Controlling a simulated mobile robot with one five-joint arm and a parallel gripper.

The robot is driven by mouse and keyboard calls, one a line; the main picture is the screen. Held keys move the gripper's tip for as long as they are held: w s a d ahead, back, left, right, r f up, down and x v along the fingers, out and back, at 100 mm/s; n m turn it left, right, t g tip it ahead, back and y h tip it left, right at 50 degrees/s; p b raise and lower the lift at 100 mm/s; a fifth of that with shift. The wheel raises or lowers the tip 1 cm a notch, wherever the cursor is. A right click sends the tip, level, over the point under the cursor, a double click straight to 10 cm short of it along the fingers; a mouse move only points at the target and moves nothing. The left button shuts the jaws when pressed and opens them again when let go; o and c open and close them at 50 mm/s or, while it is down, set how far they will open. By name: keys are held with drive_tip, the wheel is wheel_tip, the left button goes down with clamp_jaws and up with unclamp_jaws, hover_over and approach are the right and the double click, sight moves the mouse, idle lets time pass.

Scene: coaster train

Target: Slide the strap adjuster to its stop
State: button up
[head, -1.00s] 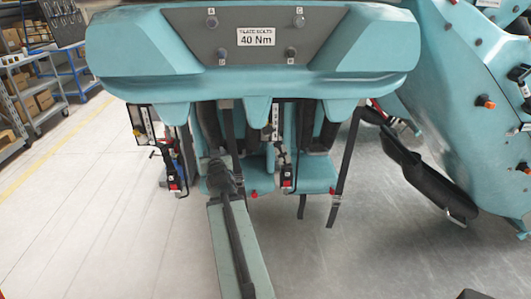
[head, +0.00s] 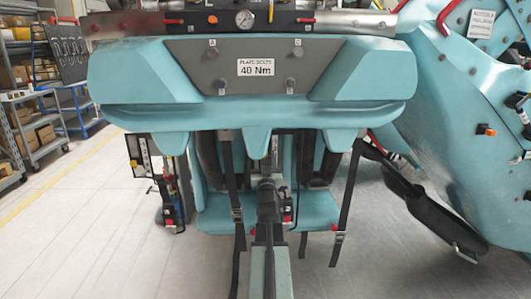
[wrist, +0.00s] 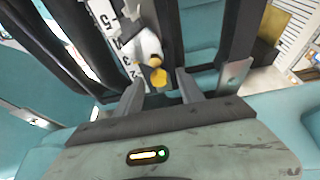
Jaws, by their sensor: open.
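A grey-white piece with yellow tabs (wrist: 148,48), seemingly the strap adjuster, sits beside a numbered white scale (wrist: 106,18) in the wrist view. My gripper (wrist: 160,82) is open, with one finger on each side of the lower yellow tab; I cannot tell whether they touch it. In the head view my gripper (head: 267,183) is in front of the teal seat, below the scale (head: 275,148), and my arm hides the adjuster there. Dark straps hang on the left (head: 230,185) and right (head: 348,190), each with a metal buckle.
A teal panel (head: 250,115) labelled "PLATE BOLTS 40 Nm" overhangs the seat. A second teal car (head: 465,130) stands at the right. Shelves with boxes (head: 35,125) are at the far left.

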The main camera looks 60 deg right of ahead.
drive_tip(key=shift+w+d, duration=0.15)
drive_tip(key=shift+d, duration=0.05)
clamp_jaws()
idle(1.3)
